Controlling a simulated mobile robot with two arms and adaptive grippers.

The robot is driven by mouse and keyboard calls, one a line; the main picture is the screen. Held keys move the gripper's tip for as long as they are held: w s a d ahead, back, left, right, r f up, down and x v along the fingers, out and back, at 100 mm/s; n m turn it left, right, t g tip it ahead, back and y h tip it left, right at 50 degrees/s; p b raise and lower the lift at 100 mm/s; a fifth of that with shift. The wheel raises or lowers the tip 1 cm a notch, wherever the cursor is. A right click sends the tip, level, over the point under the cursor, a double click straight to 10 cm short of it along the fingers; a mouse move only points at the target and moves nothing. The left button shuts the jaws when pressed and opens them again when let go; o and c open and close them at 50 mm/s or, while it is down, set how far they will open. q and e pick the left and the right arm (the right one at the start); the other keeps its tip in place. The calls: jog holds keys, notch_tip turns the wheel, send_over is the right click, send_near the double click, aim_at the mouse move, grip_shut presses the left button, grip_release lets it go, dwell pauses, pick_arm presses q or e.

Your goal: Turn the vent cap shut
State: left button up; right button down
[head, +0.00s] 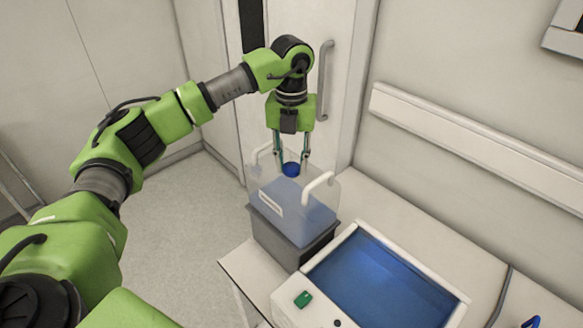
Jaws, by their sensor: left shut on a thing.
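The vent cap (291,169) is a small round blue cap on top of a clear container (322,222) holding blue liquid. My left gripper (291,160) points straight down over the container, with its two fingers on either side of the cap and shut on it. The cap's underside and thread are hidden. My right gripper is not in view.
A white device with a large blue panel (378,282) and a green switch (303,299) stands on the white bench in front of the container. A door with a vertical handle (325,80) is behind my gripper. A wall rail (480,145) runs along the right. Open floor lies left of the bench.

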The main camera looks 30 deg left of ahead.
pick_arm(q)
jog(key=m+b, duration=0.1)
jog(key=m, duration=0.1)
jog(key=shift+m, duration=0.4)
jog(key=m+b, duration=0.1)
jog(key=m, duration=0.2)
jog(key=shift+m, duration=0.3)
jog(key=m+b, duration=0.1)
jog(key=m, duration=0.2)
jog(key=shift+w+r+m+b, duration=0.1)
jog(key=shift+m+b, duration=0.25)
jog(key=shift+m, duration=1.35)
jog(key=o, duration=1.1)
